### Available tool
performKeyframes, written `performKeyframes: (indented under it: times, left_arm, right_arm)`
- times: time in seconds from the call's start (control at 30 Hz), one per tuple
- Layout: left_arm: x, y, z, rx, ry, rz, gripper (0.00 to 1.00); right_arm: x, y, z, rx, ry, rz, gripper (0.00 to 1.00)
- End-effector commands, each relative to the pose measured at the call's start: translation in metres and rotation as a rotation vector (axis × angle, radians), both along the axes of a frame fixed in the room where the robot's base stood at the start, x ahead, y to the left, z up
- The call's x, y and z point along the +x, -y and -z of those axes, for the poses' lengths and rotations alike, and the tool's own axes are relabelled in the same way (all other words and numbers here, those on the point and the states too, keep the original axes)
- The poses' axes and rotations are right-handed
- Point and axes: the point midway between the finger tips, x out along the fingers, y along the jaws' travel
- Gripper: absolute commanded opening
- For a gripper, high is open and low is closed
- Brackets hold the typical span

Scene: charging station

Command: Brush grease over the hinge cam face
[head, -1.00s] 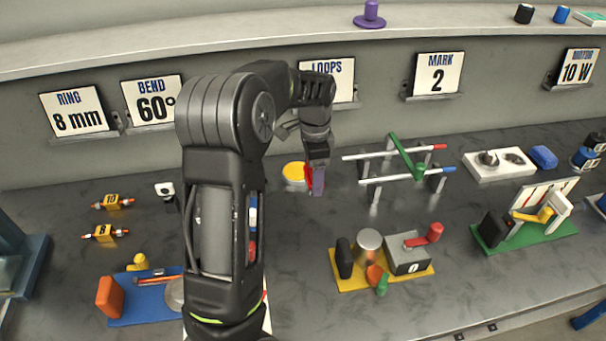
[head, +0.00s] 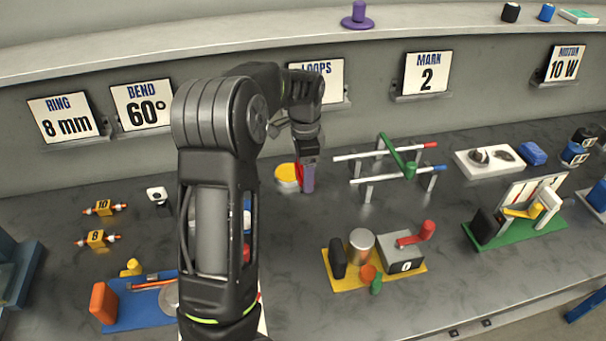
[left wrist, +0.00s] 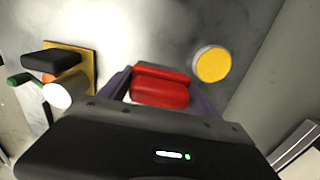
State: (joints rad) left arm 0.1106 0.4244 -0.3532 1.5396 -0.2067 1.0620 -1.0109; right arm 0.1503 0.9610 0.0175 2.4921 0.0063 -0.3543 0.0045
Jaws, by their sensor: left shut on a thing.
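My left gripper (head: 304,180) is shut on a red block-like thing (left wrist: 160,88), held between purple fingertips. It hangs just right of a round pot with a yellow top (head: 286,176); in the left wrist view the pot (left wrist: 211,64) stands apart from the red thing. Any bristles or lower end of the red thing are hidden. I cannot tell for certain which part is the hinge cam face. A green board (head: 497,238) at the right carries a white upright panel, a yellow lever and a dark block. My right gripper is not in view.
A rack with two rods (head: 385,154) stands right of the gripper. A yellow board (head: 340,285) with a metal cylinder and grey box lies in front. A blue board (head: 133,309) is partly behind my left arm. Bare bench lies between the pot and yellow board.

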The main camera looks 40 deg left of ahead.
Motion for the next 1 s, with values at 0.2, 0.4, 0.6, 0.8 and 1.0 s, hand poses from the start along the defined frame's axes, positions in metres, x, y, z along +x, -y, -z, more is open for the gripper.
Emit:
performKeyframes:
  times: [0.2, 0.4, 0.6, 0.8, 1.0]
  left_arm:
    - [0.03, -0.041, -0.006, 0.014, -0.007, -0.002, 0.4]
    - [0.052, -0.08, 0.0, 0.007, -0.006, -0.001, 0.4]
    - [0.059, -0.103, 0.007, -0.002, 0.0, -0.002, 0.4]
    - [0.06, -0.109, 0.009, -0.006, 0.001, -0.001, 0.4]
    - [0.06, -0.109, 0.009, -0.005, 0.002, -0.001, 0.4]
  right_arm:
    - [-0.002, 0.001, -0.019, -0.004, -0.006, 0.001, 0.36]
    - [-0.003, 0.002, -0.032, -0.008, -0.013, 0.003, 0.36]
    - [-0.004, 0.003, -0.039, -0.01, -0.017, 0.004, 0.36]
    - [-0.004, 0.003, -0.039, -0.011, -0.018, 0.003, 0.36]
    - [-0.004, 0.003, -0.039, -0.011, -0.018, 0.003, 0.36]
